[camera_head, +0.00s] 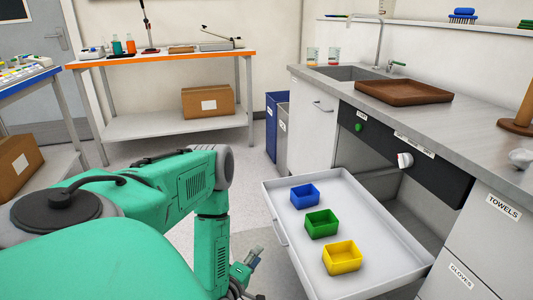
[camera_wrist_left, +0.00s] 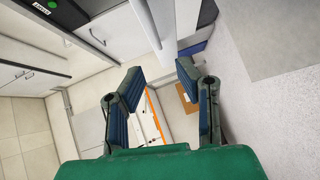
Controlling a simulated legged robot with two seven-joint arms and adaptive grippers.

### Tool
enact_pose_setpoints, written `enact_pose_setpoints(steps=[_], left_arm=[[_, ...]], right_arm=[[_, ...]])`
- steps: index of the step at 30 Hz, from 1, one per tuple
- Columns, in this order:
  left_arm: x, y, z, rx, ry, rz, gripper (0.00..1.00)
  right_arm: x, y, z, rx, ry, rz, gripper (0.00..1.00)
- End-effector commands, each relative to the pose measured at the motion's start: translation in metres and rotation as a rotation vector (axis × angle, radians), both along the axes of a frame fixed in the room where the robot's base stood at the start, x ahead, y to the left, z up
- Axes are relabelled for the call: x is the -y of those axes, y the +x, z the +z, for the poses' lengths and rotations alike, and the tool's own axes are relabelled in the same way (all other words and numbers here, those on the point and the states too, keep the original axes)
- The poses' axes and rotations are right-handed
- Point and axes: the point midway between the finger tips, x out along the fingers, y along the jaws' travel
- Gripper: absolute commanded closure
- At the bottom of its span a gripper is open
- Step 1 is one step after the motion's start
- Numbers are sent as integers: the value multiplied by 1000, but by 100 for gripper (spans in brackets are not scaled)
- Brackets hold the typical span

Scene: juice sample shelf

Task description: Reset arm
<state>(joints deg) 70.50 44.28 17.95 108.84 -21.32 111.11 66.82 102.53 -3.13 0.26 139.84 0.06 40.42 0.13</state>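My green left arm comes in from the left in the head view and bends down in front of the open drawer (camera_head: 293,250). My left gripper (camera_head: 245,268) hangs low, to the left of the drawer's front, partly hidden by the arm and cut by the bottom edge. In the left wrist view, the left gripper (camera_wrist_left: 161,72) has its two fingers apart, with only distant background between them. My right gripper is in neither view.
The drawer holds a blue bin (camera_head: 305,196), a green bin (camera_head: 322,224) and a yellow bin (camera_head: 342,257). A brown tray (camera_head: 404,92) and two small beakers stand on the counter (camera_head: 455,115). An orange-edged table (camera_head: 165,58) stands behind. Floor left of the drawer is clear.

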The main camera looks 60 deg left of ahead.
Motion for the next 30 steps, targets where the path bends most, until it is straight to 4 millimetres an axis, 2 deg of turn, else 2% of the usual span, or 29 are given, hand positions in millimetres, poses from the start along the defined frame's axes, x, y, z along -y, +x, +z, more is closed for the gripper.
enact_pose_setpoints(steps=[8,11,14,17,18,20,21,24,26,27,30], left_arm=[[0,0,0,0,0,0,71],[10,4,-1,-30,1,-22,71],[45,15,-5,-145,12,-110,71],[109,22,-9,-359,69,-299,71],[139,20,-9,-467,114,-408,71],[181,6,-5,-635,207,-594,71],[202,-7,-1,-740,278,-716,71],[232,-49,14,-973,470,-1010,71],[236,-74,25,-1089,578,-1159,71],[235,-90,32,-1157,642,-1245,71],[227,-119,49,-1286,759,-1406,71]], right_arm=[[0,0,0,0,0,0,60],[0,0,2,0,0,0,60],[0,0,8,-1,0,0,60],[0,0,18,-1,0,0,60],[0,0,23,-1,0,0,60],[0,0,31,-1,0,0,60],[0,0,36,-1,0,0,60],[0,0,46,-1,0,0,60],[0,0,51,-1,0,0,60],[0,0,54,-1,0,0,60],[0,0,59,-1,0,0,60]])
